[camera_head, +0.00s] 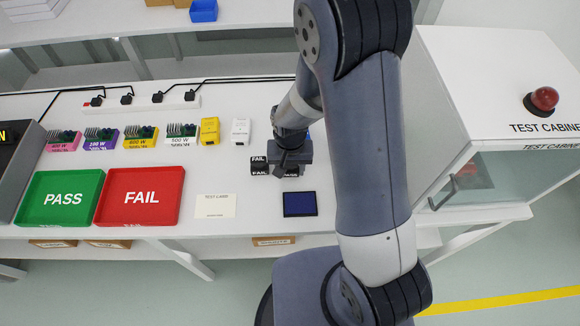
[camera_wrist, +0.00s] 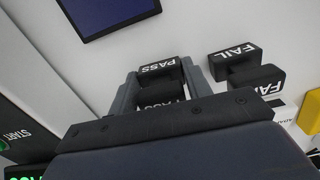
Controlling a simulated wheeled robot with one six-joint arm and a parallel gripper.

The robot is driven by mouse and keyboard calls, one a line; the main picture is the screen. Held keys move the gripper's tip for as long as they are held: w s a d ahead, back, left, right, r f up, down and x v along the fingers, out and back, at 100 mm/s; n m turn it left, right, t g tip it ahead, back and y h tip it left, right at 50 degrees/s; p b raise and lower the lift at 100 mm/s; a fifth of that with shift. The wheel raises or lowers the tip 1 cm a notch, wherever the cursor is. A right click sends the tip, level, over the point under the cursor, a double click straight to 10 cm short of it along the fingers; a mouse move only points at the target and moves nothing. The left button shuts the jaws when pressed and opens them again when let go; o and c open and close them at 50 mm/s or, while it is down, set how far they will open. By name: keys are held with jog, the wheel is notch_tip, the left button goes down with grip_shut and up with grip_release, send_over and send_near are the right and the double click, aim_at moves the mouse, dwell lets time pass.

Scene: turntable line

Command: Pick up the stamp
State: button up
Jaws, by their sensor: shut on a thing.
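The black PASS stamp (camera_wrist: 158,71) with white lettering sits between the two fingers of my gripper (camera_wrist: 161,85) in the wrist view. My gripper is shut on it. In the head view my gripper (camera_head: 290,168) points down at the table and hides most of this stamp. I cannot tell whether the stamp still touches the table. A second black stamp, marked FAIL (camera_head: 259,168), stands just left of my gripper. The FAIL stamp also shows in the wrist view (camera_wrist: 243,66), right of my gripper and apart from it.
A dark blue pad (camera_head: 300,204) lies in front of my gripper. A test card (camera_head: 215,206), the red FAIL tray (camera_head: 140,196) and the green PASS tray (camera_head: 60,198) lie to the left. Yellow and white units stand behind. The test cabinet (camera_head: 510,130) is at the right.

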notch_tip(320, 180, up, 10)
jog(key=shift+r+b, duration=0.1)
jog(key=shift+b, duration=0.2)
dwell(0.4)
